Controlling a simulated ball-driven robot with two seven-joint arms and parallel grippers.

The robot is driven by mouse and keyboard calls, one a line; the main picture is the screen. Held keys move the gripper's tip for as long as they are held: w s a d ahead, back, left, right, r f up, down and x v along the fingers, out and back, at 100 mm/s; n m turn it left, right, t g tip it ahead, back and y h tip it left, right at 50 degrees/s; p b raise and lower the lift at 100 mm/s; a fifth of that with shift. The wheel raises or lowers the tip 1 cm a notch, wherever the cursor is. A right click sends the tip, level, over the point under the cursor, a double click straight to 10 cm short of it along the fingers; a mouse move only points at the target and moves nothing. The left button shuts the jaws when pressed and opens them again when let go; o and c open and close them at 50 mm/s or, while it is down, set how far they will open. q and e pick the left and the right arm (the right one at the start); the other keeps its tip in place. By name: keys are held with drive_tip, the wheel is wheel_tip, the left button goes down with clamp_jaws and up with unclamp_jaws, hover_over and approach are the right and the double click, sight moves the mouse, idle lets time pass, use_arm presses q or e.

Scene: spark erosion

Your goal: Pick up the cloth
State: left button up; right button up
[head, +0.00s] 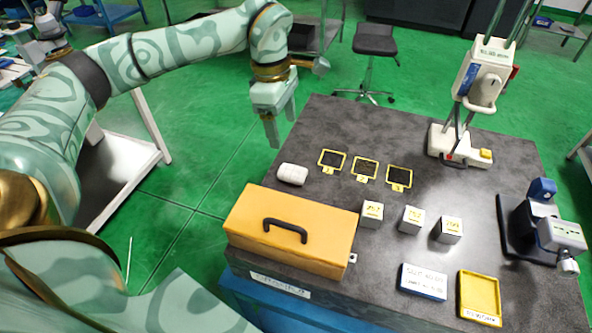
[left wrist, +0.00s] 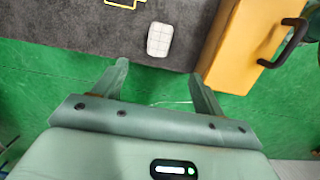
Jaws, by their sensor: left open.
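The cloth appears to be the small white folded pad (head: 292,174) with a grid pattern, lying flat at the left edge of the dark table, behind the orange box. It also shows in the left wrist view (left wrist: 160,40), just beyond the fingertips. My left gripper (head: 273,128) hangs in the air off the table's left edge, above and behind the cloth in the head view, apart from it. In the left wrist view the left gripper (left wrist: 160,85) has its two fingers spread with nothing between them. My right gripper is not in view.
An orange box with a black handle (head: 290,240) stands close in front of the cloth. Yellow-framed dark plates (head: 365,169), metal cubes (head: 411,219), a blue-white block (head: 423,282), a yellow tray (head: 463,300) and two devices occupy the table (head: 330,125). Its back left area is clear.

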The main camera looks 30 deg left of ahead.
use_arm(q)
drive_tip(key=b, duration=0.1)
hover_over(292, 170)
drive_tip(key=f, duration=0.4)
drive_tip(key=a+f, duration=0.1)
drive_tip(key=f, duration=0.2)
drive_tip(key=shift+s+f, duration=0.1)
drive_tip(key=shift+s, duration=0.05)
drive_tip(key=shift+f, duration=0.2)
drive_tip(key=f, duration=0.1)
drive_tip(key=f+b, duration=0.1)
drive_tip(key=f, duration=0.1)
drive_tip(key=d+f, duration=0.1)
drive_tip(key=f, duration=0.1)
drive_tip(key=shift+f, duration=0.1)
drive_tip(key=c, duration=1.1)
